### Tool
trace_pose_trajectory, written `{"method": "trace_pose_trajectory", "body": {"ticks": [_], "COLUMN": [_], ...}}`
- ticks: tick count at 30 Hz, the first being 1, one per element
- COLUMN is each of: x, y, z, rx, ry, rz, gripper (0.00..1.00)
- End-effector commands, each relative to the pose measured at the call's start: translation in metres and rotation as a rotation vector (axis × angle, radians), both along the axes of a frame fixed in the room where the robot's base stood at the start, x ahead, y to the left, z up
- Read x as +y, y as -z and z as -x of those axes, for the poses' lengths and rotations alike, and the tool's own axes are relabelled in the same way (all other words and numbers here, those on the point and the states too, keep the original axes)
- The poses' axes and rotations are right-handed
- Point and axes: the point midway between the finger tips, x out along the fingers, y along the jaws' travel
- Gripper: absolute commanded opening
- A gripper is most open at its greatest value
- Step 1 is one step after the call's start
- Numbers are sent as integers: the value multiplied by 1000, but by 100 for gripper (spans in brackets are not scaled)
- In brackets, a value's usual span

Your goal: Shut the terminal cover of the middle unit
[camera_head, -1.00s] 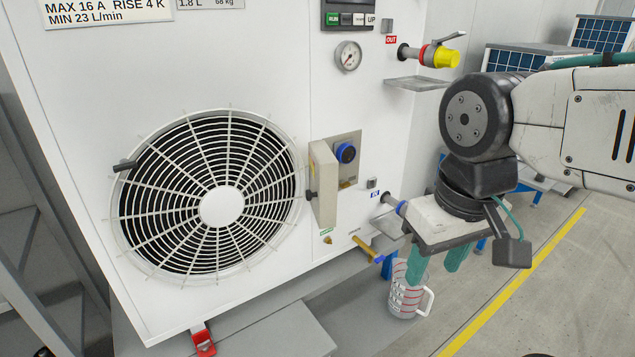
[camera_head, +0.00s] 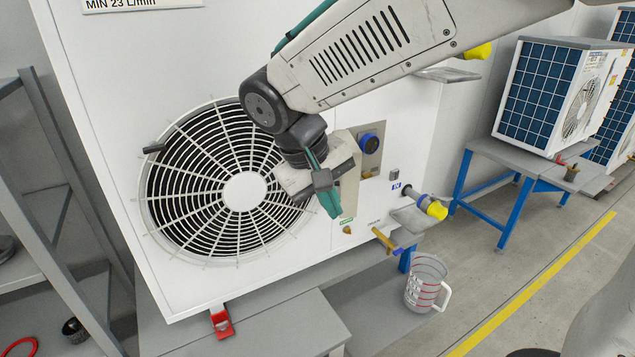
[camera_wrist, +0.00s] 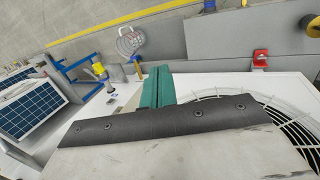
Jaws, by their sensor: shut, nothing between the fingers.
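The white unit (camera_head: 110,110) in front of me has a terminal recess (camera_head: 371,150) with a round blue part (camera_head: 370,142) right of its fan grille. Its beige terminal cover (camera_head: 350,192) stands open, swung out at the recess's left side. My gripper (camera_head: 331,204) is shut and empty, with its teal fingers at the cover's left, fan-side face. The gripper hides part of the cover, and I cannot tell whether they touch.
The fan grille (camera_head: 185,215) is just left of my gripper. Below right are a yellow-capped fitting (camera_head: 432,207), a brass valve (camera_head: 384,241) and a measuring jug (camera_head: 424,285). A red latch (camera_head: 221,323) is at the bottom. Another unit (camera_head: 545,95) stands on a blue-legged table at right.

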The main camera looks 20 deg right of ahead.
Motion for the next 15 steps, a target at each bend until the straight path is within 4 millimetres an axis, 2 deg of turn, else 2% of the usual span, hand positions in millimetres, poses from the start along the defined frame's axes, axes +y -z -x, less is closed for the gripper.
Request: {"method": "trace_pose_trajectory", "body": {"ticks": [1, 3, 7, 10, 12, 15], "x": [19, 40, 74, 80, 79, 78], "y": [4, 6, 3, -12, -23, -26], "z": [-18, -43, -86, -111, -119, -121], "rx": [-31, -98, -260, -387, -454, -499], "ry": [1, 28, 112, 208, 265, 326], "rz": [36, 80, 128, 128, 116, 108], "gripper": [0, 0, 0, 0, 0, 0]}}
